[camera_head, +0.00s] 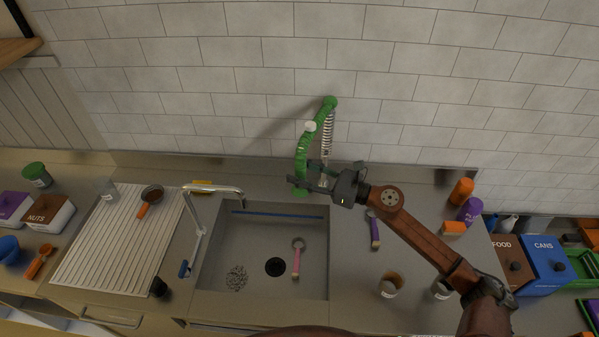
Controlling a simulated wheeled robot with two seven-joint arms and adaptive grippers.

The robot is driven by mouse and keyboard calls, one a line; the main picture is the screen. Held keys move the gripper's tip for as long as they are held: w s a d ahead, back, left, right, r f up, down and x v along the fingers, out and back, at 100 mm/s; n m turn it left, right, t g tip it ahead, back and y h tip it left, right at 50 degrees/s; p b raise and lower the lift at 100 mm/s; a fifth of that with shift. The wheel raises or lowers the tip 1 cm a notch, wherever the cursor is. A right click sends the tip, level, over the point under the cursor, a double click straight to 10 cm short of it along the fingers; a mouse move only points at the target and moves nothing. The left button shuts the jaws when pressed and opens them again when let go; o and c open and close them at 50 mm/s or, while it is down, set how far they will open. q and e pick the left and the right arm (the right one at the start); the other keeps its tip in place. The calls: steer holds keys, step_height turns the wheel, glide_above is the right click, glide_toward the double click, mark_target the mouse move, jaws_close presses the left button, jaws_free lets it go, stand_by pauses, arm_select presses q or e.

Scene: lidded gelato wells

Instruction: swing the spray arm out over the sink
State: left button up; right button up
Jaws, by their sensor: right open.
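The spray arm (302,152) is a green, ribbed, curved hose with a white piece near its top. It stands behind the sink (318,240), near the back wall, with a steel spring (327,132) and a green top joint (329,102) beside it. My right gripper (300,173) reaches in from the right, behind the sink's back edge. Its fingers are open at the lower part of the spray arm. I cannot tell whether they touch it, and the fingers partly cover the base. My left gripper is not in view.
A curved steel tap (213,190) stands at the sink's left side. A pink-handled scoop (297,260) lies in the sink. A ribbed drainboard (118,240) is left. Right of the sink are a purple-handled scoop (374,230) and cups. The tiled wall (200,80) closes off the back.

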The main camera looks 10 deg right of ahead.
steer(key=v, duration=1.1)
steer(key=shift+s+d, duration=0.25)
steer(key=shift+d, duration=0.05)
